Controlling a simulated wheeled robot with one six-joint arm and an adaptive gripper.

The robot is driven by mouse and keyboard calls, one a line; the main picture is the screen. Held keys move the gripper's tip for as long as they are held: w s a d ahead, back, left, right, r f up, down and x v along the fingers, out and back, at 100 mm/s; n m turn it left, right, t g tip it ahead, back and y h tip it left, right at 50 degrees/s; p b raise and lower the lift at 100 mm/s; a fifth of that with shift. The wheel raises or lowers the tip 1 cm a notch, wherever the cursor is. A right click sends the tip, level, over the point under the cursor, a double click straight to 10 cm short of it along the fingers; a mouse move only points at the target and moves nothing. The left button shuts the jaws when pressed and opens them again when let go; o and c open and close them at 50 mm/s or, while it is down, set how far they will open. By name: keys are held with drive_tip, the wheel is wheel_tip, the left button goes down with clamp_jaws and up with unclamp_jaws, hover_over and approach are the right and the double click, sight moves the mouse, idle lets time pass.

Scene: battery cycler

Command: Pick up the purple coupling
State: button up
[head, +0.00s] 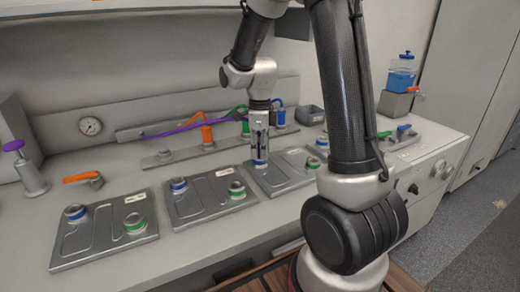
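A slim purple length (180,128) lies slanted along the grey rail at the back of the bench, left of and behind my gripper. I cannot make out a separate purple coupling body on it. My gripper (260,154) points down over the third plate, right above or at a fitting with a blue ring (261,164). Its fingertips are too small to tell whether they are open or shut, or whether they touch that fitting.
Grey plates (95,250) with blue-ringed and green-ringed fittings line the bench front. Orange (206,130) and green (243,112) hooked couplings stand on the rear strip. An orange-handled valve (82,178) sits at left. A blue-filled tank (402,78) stands at right. My arm hides part of the right plates.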

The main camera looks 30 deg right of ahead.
clamp_jaws()
wheel_tip(320, 180, up, 10)
drive_tip(key=shift+r, duration=0.1)
drive_tip(key=shift+c, duration=0.3)
unclamp_jaws()
clamp_jaws()
drive_tip(key=shift+r, duration=2.45)
